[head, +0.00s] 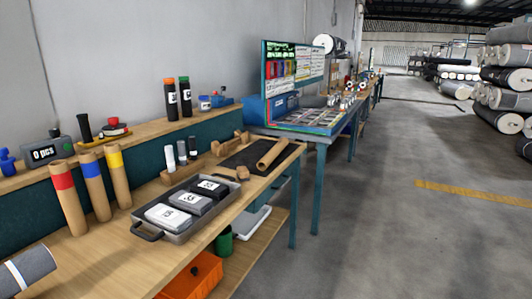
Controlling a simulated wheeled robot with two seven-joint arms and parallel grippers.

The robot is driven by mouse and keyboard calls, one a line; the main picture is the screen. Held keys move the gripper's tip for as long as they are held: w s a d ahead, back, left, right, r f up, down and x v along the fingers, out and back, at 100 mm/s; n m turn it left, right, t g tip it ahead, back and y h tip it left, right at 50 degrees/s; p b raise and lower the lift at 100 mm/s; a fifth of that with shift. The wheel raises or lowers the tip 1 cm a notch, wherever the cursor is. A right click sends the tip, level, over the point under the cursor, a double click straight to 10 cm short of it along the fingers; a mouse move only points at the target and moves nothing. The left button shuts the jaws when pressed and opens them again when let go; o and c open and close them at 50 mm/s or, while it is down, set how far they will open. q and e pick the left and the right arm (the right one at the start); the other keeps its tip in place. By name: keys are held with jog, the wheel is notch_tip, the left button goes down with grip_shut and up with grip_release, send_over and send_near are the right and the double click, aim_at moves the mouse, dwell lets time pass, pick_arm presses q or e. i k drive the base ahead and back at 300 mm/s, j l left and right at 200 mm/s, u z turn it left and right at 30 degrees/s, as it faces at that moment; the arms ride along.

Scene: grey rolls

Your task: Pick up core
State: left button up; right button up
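Several cardboard tubes that could be the core are in the head view. Three stand upright on the near left of the wooden bench: one with a red band (72,205), one with a blue band (97,186), one with a yellow band (119,182). Another bare brown tube (271,153) lies on its side at the right end of the bench, on or beside a dark mat (240,158). The frame does not show which one is the core. Neither of my grippers is in view.
A grey metal tray (152,232) with labelled blocks sits mid-bench. A grey roll (28,270) lies at the bottom left. Small dark and white cylinders (181,153) stand behind the tray. An orange bin (195,275) is below. The floor (390,220) at right is clear.

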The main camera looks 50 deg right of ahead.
aim_at(262, 165)
jog(key=z, duration=1.8)
